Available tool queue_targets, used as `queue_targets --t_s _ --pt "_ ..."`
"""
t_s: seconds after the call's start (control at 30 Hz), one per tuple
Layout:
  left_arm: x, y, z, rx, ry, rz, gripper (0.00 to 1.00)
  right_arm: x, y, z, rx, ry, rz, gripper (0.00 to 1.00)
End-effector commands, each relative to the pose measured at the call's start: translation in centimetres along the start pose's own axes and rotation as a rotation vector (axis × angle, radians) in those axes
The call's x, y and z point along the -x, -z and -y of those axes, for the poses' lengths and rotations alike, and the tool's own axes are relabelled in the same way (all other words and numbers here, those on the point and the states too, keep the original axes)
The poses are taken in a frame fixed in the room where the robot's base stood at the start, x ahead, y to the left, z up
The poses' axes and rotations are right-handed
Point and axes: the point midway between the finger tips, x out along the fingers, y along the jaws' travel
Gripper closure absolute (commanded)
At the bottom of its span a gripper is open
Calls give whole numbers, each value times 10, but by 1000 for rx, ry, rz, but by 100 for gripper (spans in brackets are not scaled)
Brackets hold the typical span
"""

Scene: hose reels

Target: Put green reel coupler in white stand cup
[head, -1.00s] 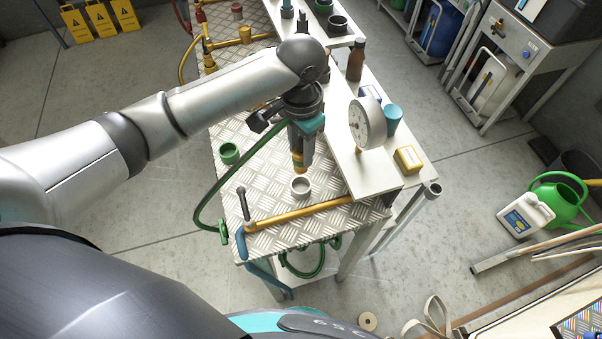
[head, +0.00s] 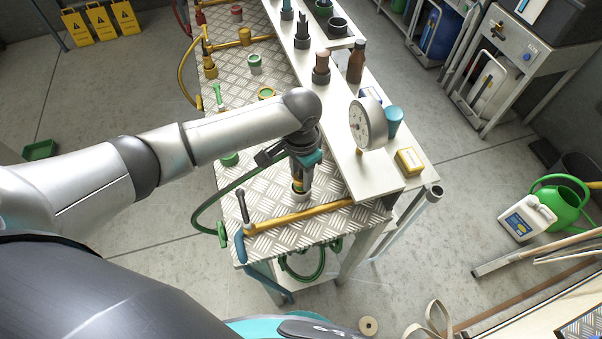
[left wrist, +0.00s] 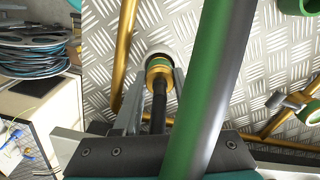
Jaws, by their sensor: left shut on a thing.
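My left gripper (head: 300,182) points down over the near end of the metal-plate bench and is shut on the green reel coupler. The coupler (left wrist: 158,70) is a brass piece with a green band and a dark stem, between the fingers in the left wrist view. The white stand cup (head: 300,195) is directly below the fingertips, mostly covered by them. Its pale rim (left wrist: 159,48) shows around the coupler's end in the left wrist view. The coupler's end is at the cup's mouth; how deep it sits I cannot tell. My right gripper is not in view.
A green hose (head: 203,205) loops left of the gripper and crosses the left wrist view. A yellow pipe (head: 300,215) runs along the front. A green cup (head: 229,160) is left. A white shelf (head: 365,170) with a dial gauge (head: 368,124) stands close on the right.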

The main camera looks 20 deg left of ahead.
Motion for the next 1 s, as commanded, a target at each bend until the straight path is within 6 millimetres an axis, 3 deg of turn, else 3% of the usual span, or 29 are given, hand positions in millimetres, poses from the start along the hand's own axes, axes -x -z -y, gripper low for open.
queue_targets --t_s 0.03,0.07,0.3,0.67,1.0 --pt "-2 0 0 0 -1 0 100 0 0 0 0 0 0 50" --pt "-2 0 0 0 -1 0 58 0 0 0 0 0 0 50" --pt "-2 0 0 0 0 0 31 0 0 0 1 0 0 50" --pt "4 0 0 0 0 -1 29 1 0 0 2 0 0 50" --pt "71 1 0 -2 1 -5 29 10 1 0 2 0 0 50"
